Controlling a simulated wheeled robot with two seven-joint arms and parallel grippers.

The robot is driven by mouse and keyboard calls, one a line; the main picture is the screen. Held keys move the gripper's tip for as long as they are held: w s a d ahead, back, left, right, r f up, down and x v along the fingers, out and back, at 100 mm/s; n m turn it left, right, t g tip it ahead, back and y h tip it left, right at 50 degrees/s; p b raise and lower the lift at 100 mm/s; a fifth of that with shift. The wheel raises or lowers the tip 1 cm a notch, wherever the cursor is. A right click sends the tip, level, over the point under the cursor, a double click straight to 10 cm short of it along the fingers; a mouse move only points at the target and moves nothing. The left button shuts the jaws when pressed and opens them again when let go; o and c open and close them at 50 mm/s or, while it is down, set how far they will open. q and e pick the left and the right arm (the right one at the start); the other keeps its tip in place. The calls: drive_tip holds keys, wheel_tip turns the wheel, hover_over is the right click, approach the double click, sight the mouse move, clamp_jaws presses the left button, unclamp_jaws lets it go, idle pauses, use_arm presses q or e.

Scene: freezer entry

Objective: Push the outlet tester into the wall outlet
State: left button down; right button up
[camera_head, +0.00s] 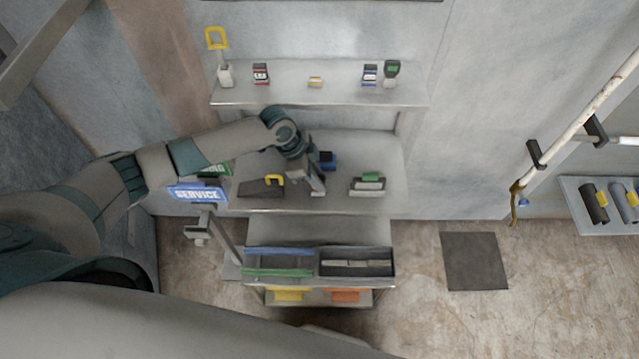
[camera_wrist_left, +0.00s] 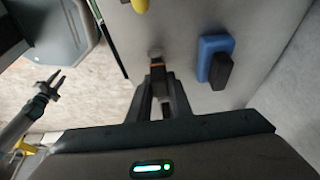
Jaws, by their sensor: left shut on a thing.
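My left gripper (camera_head: 318,188) is over the middle shelf board, near its front edge. In the left wrist view, its dark fingers (camera_wrist_left: 158,84) are shut on a small grey piece with an orange band (camera_wrist_left: 157,62), which I take for the outlet tester. Most of that piece is hidden between the fingers. I cannot make out a wall outlet for certain. A blue block with a dark front (camera_head: 327,160) stands just behind the gripper; in the wrist view the blue block (camera_wrist_left: 213,52) is right of the fingers, apart from them. A two-pronged shape (camera_wrist_left: 50,88) may be my right gripper.
A dark wedge with a yellow handle (camera_head: 272,181) lies left of the gripper, and a grey-green device (camera_head: 368,184) to its right. The upper shelf (camera_head: 340,98) holds several small items. A blue SERVICE sign (camera_head: 197,193) is at left. Crates (camera_head: 357,272) are below.

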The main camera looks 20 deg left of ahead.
use_arm(q)
drive_tip(key=shift+r+p, duration=0.2)
drive_tip(key=shift+p, duration=0.15)
idle(0.7)
drive_tip(key=shift+r+p, duration=0.3)
drive_tip(key=shift+p, duration=0.15)
drive_tip(key=shift+r, duration=0.1)
idle(0.6)
drive_tip(key=shift+r+p, duration=0.3)
drive_tip(key=shift+p, duration=0.05)
drive_tip(key=shift+r+p, duration=2.1)
drive_tip(key=shift+r, duration=0.3)
